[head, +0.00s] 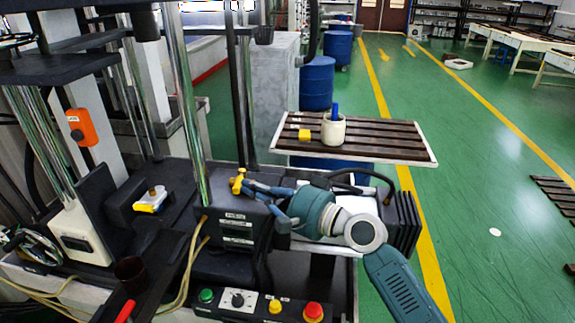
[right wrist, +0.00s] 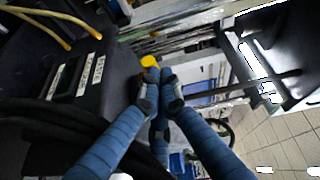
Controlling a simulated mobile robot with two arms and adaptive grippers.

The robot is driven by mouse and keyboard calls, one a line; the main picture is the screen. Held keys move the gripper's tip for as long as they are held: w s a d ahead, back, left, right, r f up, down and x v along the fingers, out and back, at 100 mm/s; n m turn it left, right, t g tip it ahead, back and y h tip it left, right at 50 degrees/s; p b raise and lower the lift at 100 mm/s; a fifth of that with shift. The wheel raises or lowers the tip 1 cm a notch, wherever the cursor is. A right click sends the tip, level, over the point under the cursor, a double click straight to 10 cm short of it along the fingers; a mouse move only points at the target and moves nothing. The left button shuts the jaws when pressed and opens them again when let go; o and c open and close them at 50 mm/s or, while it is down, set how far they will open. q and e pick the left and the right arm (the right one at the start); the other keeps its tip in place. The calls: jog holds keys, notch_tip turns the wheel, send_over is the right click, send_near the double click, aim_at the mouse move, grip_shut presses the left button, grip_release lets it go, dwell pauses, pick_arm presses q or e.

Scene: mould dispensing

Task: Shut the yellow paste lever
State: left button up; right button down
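The yellow paste lever (head: 238,181) stands on top of a dark machine block (head: 237,228) in the middle of the head view. Its valve body is mostly hidden. My right gripper (head: 258,190) has blue segmented fingers that reach left over the block, with their tips beside the lever. In the right wrist view a yellow piece (right wrist: 149,62) shows just beyond the fingertips (right wrist: 159,92). The tips are close together with a narrow gap. I cannot tell whether they touch the lever. My left gripper is not in view.
A control panel (head: 255,304) with knobs and buttons is in front. Chrome columns (head: 185,100) rise left of the lever. A dark cup (head: 131,270) stands at the lower left.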

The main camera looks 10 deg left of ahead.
jog(key=shift+s+a, duration=0.3)
jog(key=shift+a, duration=0.1)
jog(key=shift+s+a, duration=0.2)
dwell(0.4)
